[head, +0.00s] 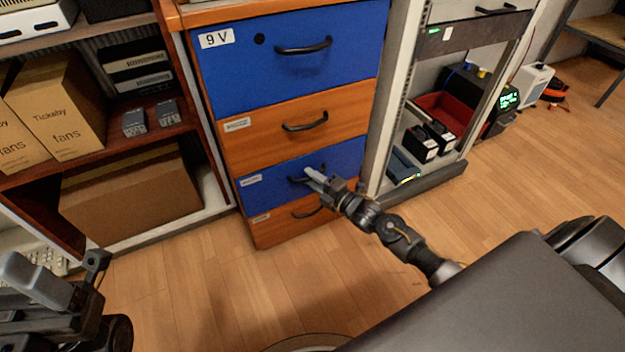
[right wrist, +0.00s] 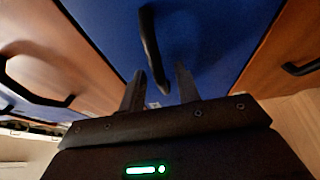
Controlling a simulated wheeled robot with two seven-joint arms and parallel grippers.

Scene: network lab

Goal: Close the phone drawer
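A drawer cabinet has alternating blue and orange fronts. Its lower blue drawer (head: 262,186) has a dark bar handle (head: 299,178) and a small label too blurred to read, so I cannot tell which drawer is the phone drawer. All the fronts look about flush. My right gripper (head: 314,178) is at this lower blue drawer's handle and partly covers it. In the right wrist view the handle (right wrist: 151,48) reaches between the two spread fingers of my right gripper (right wrist: 160,88); contact is unclear. My left gripper (head: 68,272) is open and empty at the lower left.
The top blue drawer (head: 290,62) reads "9 V"; orange drawers (head: 255,138) lie between and below the blue ones. A shelf with cardboard boxes (head: 58,108) stands left. A rack (head: 425,120) with equipment stands right. The wooden floor (head: 215,290) in front is clear.

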